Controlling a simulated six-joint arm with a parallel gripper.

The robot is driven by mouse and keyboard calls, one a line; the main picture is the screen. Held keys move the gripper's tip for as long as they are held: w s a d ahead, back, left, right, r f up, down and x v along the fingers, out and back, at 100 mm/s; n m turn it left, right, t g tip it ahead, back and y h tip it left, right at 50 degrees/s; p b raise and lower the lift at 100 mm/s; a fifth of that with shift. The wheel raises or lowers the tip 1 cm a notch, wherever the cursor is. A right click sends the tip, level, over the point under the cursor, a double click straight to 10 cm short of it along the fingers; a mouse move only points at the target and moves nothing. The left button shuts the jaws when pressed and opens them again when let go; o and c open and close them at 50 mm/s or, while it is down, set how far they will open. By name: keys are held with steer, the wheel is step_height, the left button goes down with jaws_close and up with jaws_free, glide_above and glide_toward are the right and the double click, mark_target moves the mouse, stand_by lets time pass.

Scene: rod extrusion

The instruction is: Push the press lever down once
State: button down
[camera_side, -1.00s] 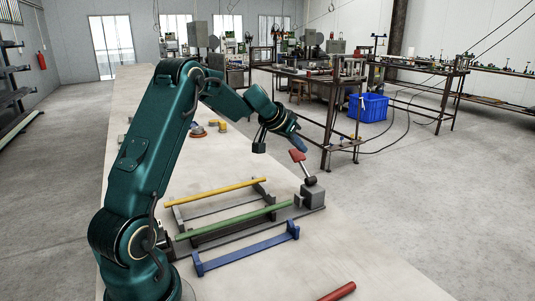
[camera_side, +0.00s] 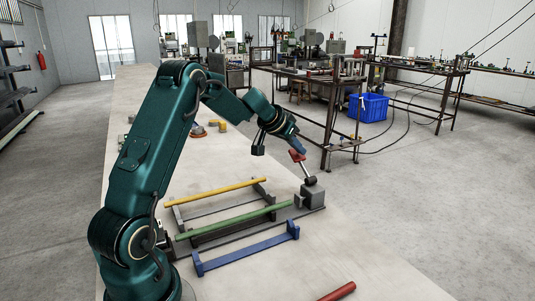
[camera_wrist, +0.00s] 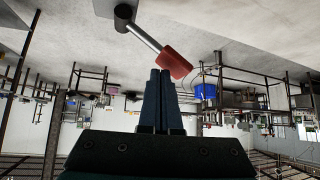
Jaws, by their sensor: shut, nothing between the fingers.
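The press lever (camera_side: 304,167) is a thin metal rod with a red grip (camera_side: 297,155). It rises, tilted up and to the left, from a grey press block (camera_side: 313,195) on the bench. My gripper (camera_side: 302,150) is shut and empty, its fingertips right at the top of the red grip. In the side view I cannot tell whether they touch. In the wrist view the shut fingers (camera_wrist: 160,76) point toward the red grip (camera_wrist: 174,63), which lies just beyond and right of the tips. The lever is raised.
A green rod (camera_side: 235,219) and a yellow rod (camera_side: 215,192) lie across rests left of the press. A blue rack (camera_side: 247,250) stands in front. A red rod (camera_side: 338,292) lies near the bottom edge.

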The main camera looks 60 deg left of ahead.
mark_target(295, 154)
steer(key=shift+a+f, duration=0.5)
steer(key=shift+f, duration=0.25)
steer(key=shift+a+f, duration=0.45)
steer(key=shift+f, duration=0.25)
stand_by(1.7)
steer(key=shift+d+r, duration=0.1)
stand_by(0.4)
steer(key=shift+d+r, duration=0.55)
steer(key=shift+r, duration=0.35)
steer(key=shift+d+r, duration=0.55)
steer(key=shift+r, duration=0.3)
steer(key=shift+r, duration=0.1)
steer(key=d+r, duration=0.1)
steer(key=r, duration=0.1)
steer(key=d+r, duration=0.1)
steer(key=r, duration=0.1)
steer(key=shift+d, duration=0.35)
